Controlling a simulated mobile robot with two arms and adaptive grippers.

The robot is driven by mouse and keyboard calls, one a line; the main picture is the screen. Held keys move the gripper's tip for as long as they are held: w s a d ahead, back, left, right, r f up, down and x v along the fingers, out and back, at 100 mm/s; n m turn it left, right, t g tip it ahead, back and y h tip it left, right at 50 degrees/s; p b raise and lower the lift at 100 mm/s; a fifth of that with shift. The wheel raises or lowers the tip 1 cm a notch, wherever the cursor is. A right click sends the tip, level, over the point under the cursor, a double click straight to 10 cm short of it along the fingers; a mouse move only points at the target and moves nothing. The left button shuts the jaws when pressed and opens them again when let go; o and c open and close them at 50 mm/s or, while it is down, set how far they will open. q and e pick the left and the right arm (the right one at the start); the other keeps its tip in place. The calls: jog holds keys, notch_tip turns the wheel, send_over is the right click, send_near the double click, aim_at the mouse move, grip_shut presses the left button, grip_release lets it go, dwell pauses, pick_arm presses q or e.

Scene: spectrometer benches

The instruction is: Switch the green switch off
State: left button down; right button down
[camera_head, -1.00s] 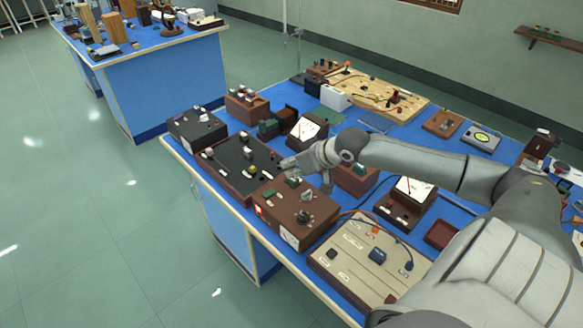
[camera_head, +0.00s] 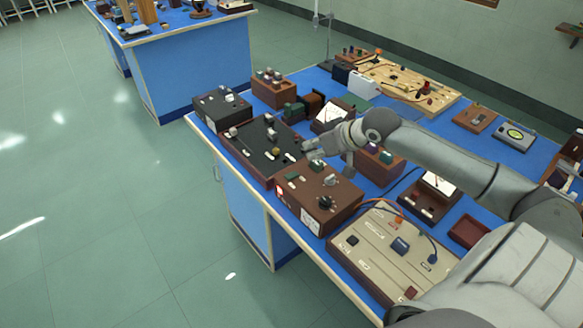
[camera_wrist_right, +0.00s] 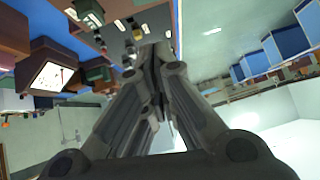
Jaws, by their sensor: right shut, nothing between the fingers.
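A brown box (camera_head: 318,205) stands near the table's left edge. A green part (camera_head: 291,176) sits on its top at the back left, and a second small green part (camera_head: 317,165) sits further back. I cannot tell which is the switch or how it is set. My right gripper (camera_head: 308,151) is shut and empty, just behind the box and over the right end of a black panel (camera_head: 258,155) with several small knobs. I cannot tell if it touches anything. In the right wrist view its fingers (camera_wrist_right: 155,58) are together. My left gripper is not in view.
A black-topped box (camera_head: 217,108) stands beyond the panel. A meter (camera_head: 332,116) stands behind my gripper. A beige board (camera_head: 380,250) with cables lies in front of the brown box. Another blue bench (camera_head: 195,65) stands at the back left across open floor.

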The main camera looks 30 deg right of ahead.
jog(key=p, duration=0.2)
send_over(291, 176)
jog(key=f, duration=0.6)
jog(key=shift+d+f, duration=0.25)
jog(key=shift+f, duration=0.1)
jog(key=f, duration=0.2)
jog(key=f+p, duration=0.1)
jog(key=shift+a+f, duration=0.15)
jog(key=shift+a, duration=0.1)
jog(key=shift+f, duration=0.5)
